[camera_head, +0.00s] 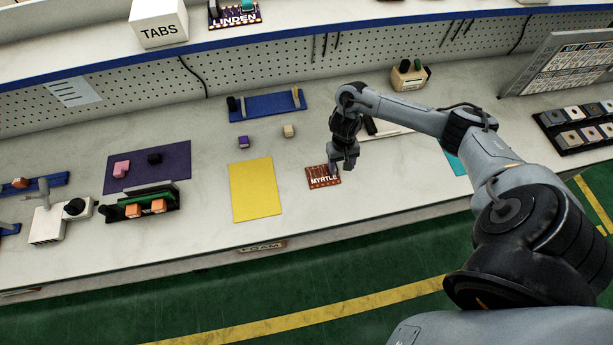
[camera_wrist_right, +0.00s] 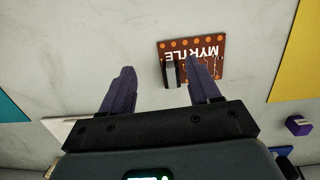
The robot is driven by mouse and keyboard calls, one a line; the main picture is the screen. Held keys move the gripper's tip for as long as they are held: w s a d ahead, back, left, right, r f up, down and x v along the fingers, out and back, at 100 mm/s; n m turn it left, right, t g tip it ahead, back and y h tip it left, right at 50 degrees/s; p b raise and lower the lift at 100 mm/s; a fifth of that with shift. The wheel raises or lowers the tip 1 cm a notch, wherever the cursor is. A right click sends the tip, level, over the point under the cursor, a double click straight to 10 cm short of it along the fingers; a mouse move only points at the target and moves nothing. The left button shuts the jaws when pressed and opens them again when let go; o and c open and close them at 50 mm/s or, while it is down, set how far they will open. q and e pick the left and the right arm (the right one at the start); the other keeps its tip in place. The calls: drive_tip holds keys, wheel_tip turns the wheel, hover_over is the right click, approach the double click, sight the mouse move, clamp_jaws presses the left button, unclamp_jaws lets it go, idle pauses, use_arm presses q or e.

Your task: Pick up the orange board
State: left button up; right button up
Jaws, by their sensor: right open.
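The orange-brown board marked MYRTLE (camera_head: 323,182) lies flat on the pale bench, right of the yellow mat. My right gripper (camera_head: 339,168) is just above its far right edge in the head view and hides a little of it. In the right wrist view the board (camera_wrist_right: 206,47) lies beyond the fingers, upside down, with a dark grey block (camera_wrist_right: 170,73) at its near edge. The right gripper (camera_wrist_right: 162,76) is open and empty there. One finger overlaps the board in that view; the other is over bare bench. My left gripper is not in view.
The yellow mat (camera_head: 256,190) is left of the board, with a small purple block (camera_head: 243,142) and a beige block (camera_head: 289,131) behind. A teal mat (camera_head: 456,163) is to the right. A black tray (camera_head: 575,130) stands at far right. Bare bench surrounds the board.

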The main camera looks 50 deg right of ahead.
sight(323, 173)
drive_tip(key=w+d+r+t+b, duration=0.1)
drive_tip(key=w+d+r, duration=0.1)
drive_tip(key=w+d, duration=0.15)
drive_tip(key=shift+h, duration=0.3)
drive_tip(key=f, duration=0.1)
drive_tip(key=f+b, duration=0.1)
drive_tip(key=f, duration=0.1)
drive_tip(key=w+a+f, duration=0.1)
drive_tip(key=shift+f+b, duration=0.25)
drive_tip(key=shift+b, duration=0.05)
drive_tip(key=f, duration=0.2)
drive_tip(key=s+f, duration=0.1)
drive_tip(key=f, duration=0.1)
drive_tip(key=shift+a+f+b, duration=0.1)
drive_tip(key=shift+a+b, duration=0.25)
drive_tip(key=shift+f, duration=0.6)
drive_tip(key=c, duration=0.5)
clamp_jaws()
